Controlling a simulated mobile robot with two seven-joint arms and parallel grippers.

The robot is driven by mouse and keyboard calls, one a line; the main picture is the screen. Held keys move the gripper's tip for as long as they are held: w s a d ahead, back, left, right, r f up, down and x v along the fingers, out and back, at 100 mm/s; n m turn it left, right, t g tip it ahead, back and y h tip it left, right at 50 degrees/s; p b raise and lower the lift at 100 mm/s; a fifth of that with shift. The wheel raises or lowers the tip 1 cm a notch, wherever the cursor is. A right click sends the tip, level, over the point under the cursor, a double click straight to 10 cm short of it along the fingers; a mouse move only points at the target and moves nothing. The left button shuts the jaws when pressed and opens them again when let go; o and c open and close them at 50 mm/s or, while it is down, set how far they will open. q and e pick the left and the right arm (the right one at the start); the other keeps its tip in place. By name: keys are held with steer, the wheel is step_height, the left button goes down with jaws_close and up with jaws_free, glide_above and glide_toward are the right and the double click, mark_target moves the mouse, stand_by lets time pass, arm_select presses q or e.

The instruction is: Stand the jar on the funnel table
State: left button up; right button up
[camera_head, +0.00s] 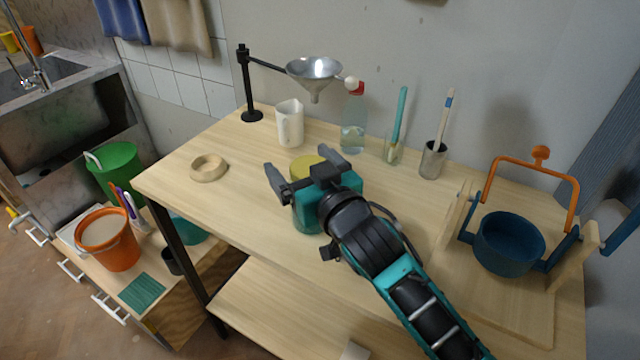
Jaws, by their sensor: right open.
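The jar with a yellow lid (302,164) and a greenish body (306,219) shows upright at the middle of the wooden funnel table (232,215). My right gripper (303,168) is open, its two dark fingers on either side of the lid in the picture. The gripper and wrist hide much of the jar, so I cannot tell whether the fingers touch it, or clearly see its base. A metal funnel (314,75) hangs on a black stand (249,90) at the table's back left. My left gripper is out of view.
A white mug (289,123) stands below the funnel, with a wooden ring (209,168) at left. A clear bottle (353,127) and brush holders (432,160) line the back. A blue pot (508,243) in a wooden cradle is at right. The left front is clear.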

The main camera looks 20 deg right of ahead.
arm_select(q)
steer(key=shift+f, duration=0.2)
arm_select(e)
steer(key=v, duration=1.1)
steer(key=shift+s, duration=0.2)
steer(key=shift+f, duration=0.1)
steer(key=shift+s, duration=0.1)
